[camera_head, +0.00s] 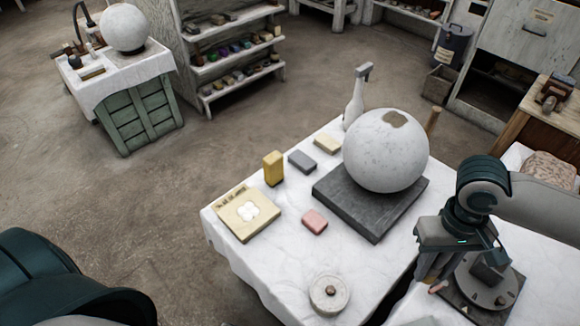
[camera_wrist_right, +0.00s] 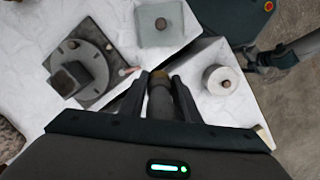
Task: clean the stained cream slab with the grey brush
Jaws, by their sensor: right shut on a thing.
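A large plaster sphere (camera_head: 386,150) rests on a dark slab (camera_head: 370,212). Near the cream slab are a yellow block (camera_head: 273,168), a grey block (camera_head: 302,161), a cream block (camera_head: 327,144) and a pink block (camera_head: 314,222). A round knobbed weight (camera_head: 329,293) sits towards the front.

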